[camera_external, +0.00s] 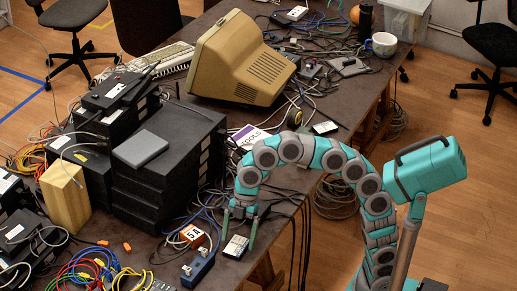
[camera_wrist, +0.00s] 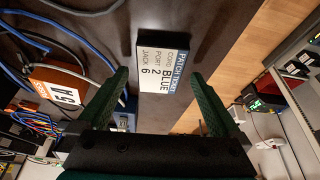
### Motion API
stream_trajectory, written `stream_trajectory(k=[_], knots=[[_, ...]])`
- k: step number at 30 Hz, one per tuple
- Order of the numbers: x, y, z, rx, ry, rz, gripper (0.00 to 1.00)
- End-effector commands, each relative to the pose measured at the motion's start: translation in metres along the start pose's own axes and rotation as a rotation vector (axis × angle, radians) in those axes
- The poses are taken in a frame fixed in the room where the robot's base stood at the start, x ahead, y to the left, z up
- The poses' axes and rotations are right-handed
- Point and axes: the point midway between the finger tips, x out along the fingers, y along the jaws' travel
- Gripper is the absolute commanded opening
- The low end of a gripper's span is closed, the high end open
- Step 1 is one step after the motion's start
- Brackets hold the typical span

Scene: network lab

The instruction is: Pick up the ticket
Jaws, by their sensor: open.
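The ticket (camera_wrist: 163,60) is a small pale block with a blue "PATCH TICKET" band and the words cord blue, port 2, jack 6. It lies on the dark table and also shows in the external view (camera_external: 235,247), near the table's right edge. My gripper (camera_external: 239,236) is open above it, pointing down. In the wrist view, the green fingers (camera_wrist: 158,78) stand apart to the left and right of the ticket, with gaps on both sides. Whether the fingertips reach down to its level is unclear.
An orange box marked 5A (camera_external: 192,236) and a blue device (camera_external: 198,268) stand close to the left of the ticket. Loose cables lie around them. The table edge is just right of the ticket. Black stacked boxes (camera_external: 165,175) stand farther left.

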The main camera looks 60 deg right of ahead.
Motion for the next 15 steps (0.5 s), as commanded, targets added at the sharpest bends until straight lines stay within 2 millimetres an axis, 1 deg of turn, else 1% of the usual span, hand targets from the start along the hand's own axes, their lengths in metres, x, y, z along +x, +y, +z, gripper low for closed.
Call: stream_trajectory(k=[1,3,9,11,15], knots=[[0.0057,-0.0013,0.0006,0.000,-0.002,-0.004,1.00],[0.0094,-0.0006,0.0003,0.000,-0.001,-0.001,1.00],[0.0097,0.0001,0.0001,0.000,0.001,0.002,1.00],[0.0097,0.0001,0.0001,0.000,0.000,0.002,0.94],[0.0096,0.0000,0.0002,0.000,0.000,0.001,0.79]])
